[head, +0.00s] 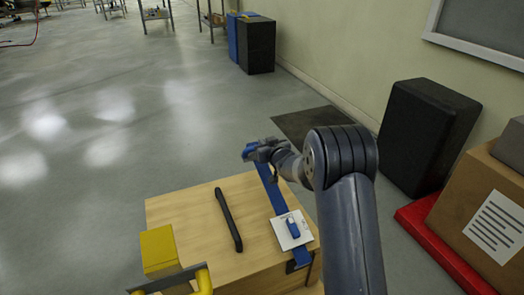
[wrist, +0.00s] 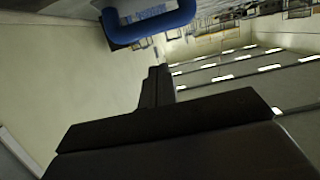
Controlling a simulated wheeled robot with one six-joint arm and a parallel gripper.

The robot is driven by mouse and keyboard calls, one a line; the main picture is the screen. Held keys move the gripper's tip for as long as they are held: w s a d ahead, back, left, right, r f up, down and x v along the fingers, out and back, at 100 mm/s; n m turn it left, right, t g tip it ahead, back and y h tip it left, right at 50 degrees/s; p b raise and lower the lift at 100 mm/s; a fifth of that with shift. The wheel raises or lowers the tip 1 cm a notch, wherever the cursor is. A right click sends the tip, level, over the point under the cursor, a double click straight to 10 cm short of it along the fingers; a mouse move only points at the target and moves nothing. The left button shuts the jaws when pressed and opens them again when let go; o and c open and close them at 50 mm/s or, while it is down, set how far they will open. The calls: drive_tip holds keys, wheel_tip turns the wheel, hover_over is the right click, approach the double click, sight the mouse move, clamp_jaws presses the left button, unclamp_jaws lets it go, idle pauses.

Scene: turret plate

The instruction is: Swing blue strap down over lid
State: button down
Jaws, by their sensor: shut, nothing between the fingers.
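The blue strap (head: 278,200) runs across the right part of the wooden lid (head: 185,212), from a dark bracket at the near edge to beyond the far edge. Whether it lies flat or is raised, I cannot tell. A blue handle (wrist: 150,25) also shows at the top of the wrist view, apart from the fingers. My gripper (head: 252,151) is shut and empty at the strap's far end; contact is unclear. Its dark fingers (wrist: 157,85) show in the wrist view.
A black bar handle (head: 228,218) lies across the lid. Dark boxes, a red base (head: 440,248) and a carton (head: 485,205) are at the right. The floor left is clear.

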drive_tip(key=f, duration=0.1)
drive_tip(key=w+f, duration=0.1)
drive_tip(key=f+b, duration=0.1)
drive_tip(key=shift+w+a, duration=0.3)
drive_tip(key=shift+w+f, duration=0.1)
drive_tip(key=shift+f, duration=0.05)
